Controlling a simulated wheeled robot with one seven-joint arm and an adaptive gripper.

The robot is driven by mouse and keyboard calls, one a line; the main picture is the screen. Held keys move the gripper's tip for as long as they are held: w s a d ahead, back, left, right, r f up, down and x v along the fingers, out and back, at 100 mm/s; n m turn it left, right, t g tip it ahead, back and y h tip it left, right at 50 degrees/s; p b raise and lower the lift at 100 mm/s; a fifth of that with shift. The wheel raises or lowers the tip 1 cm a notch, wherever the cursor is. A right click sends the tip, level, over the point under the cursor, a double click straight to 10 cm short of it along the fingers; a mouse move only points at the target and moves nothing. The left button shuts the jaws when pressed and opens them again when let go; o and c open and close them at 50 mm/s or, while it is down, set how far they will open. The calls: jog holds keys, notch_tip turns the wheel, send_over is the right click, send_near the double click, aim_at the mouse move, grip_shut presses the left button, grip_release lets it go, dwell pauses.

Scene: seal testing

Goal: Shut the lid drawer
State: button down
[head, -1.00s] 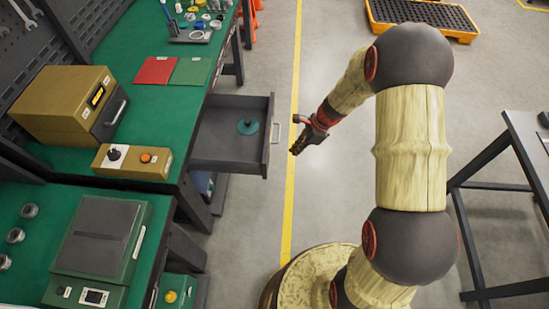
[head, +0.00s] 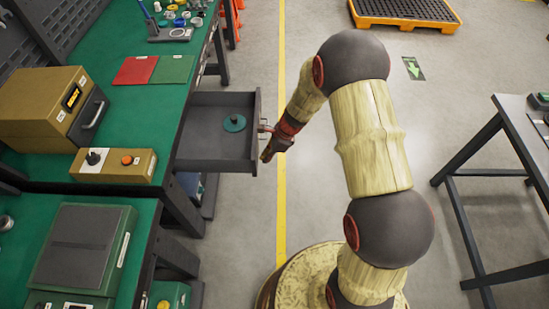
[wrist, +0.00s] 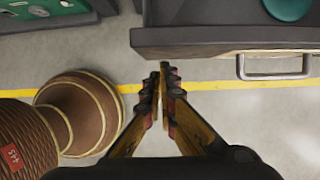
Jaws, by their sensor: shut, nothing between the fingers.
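The lid drawer (head: 205,165), a dark grey tray, stands pulled out from under the green workbench. A teal round lid (head: 234,123) with a small knob lies inside it; its edge also shows in the wrist view (wrist: 288,8). A metal bar handle (wrist: 275,66) is on the drawer's front panel (wrist: 200,40). My gripper (head: 266,155) is shut and empty just outside that panel, near the handle. In the wrist view my gripper's fingertips (wrist: 164,72) are close to the panel, left of the handle. I cannot tell whether they touch the panel.
The green bench (head: 135,108) carries a brown box (head: 40,110), a control box (head: 115,165) and red and green mats. A dark table (head: 520,125) stands at the right. The floor between, with a yellow line (head: 281,200), is clear.

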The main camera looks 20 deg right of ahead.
jog(key=shift+w+a, duration=0.1)
jog(key=shift+a, duration=0.15)
jog(key=w+a+p, duration=0.3)
jog(key=a+p, duration=0.1)
jog(key=a, duration=0.6)
jog(key=w+a+p, duration=0.3)
jog(key=a+p, duration=0.1)
jog(key=a, duration=0.5)
jog(key=w+a+p, duration=0.3)
jog(key=a+p, duration=0.1)
jog(key=a, duration=0.6)
jog(key=shift+w+a, duration=0.3)
jog(key=shift+a, duration=0.05)
jog(key=shift+d, duration=0.1)
